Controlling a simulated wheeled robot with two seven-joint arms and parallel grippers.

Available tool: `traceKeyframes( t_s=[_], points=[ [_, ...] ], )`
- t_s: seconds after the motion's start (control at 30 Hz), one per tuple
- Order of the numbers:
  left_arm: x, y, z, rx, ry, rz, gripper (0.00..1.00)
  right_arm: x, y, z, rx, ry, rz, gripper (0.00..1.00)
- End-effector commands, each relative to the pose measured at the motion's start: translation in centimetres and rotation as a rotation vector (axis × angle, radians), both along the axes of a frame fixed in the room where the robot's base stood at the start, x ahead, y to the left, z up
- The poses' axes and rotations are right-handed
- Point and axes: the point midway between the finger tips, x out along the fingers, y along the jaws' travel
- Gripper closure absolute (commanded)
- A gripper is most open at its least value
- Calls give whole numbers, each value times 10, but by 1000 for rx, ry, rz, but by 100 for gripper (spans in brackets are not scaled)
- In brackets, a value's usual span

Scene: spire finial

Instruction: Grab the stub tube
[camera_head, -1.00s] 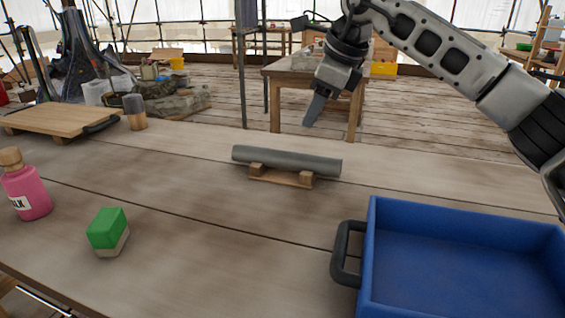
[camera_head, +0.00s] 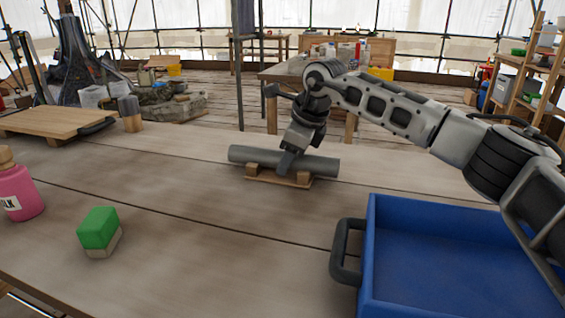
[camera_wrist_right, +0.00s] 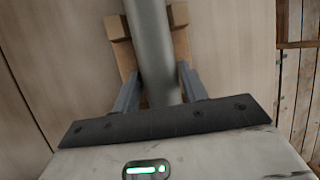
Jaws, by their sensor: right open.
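The stub tube (camera_head: 322,166) is a grey cylinder lying level across a small wooden cradle (camera_head: 278,180) on the workbench. My right gripper (camera_head: 284,168) has come down over the tube, right of its middle in the head view. In the right wrist view the tube (camera_wrist_right: 150,45) runs between the two fingers of my right gripper (camera_wrist_right: 157,88). The fingers are open, one on each side of the tube, with a small gap visible at the left finger. The cradle (camera_wrist_right: 127,58) also shows under the tube there. My left gripper is not in view.
A blue tray (camera_head: 450,260) with a dark handle stands at the front right. A green and white block (camera_head: 100,230) and a pink bottle (camera_head: 18,192) stand at left. A wooden board (camera_head: 55,121) lies at the back left. The bench between block and tray is clear.

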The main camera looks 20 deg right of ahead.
Motion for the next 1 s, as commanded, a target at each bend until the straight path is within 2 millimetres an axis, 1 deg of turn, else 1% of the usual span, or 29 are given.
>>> traceKeyframes(
  t_s=[0.17,0.2,0.27,0.3,0.33,0.6,0.73,0.83,0.93,1.0],
  points=[
    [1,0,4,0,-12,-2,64,1,0,-1,0,-1,0,57],
    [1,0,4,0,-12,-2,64,1,0,-1,0,-1,0,60],
    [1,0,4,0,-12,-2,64,1,0,-1,0,-1,0,77],
    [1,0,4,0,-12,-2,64,1,0,-1,0,-1,0,88],
    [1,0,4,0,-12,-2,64,1,0,-1,0,-1,0,95],
    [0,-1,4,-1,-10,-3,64,1,0,2,2,-3,0,95],
    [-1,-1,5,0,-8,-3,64,1,0,8,2,-5,0,95],
    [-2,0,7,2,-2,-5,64,1,1,19,3,-5,0,95],
    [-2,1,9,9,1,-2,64,1,1,37,3,-7,1,95],
    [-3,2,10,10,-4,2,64,-9,7,47,1,-7,5,95]
  ],
)
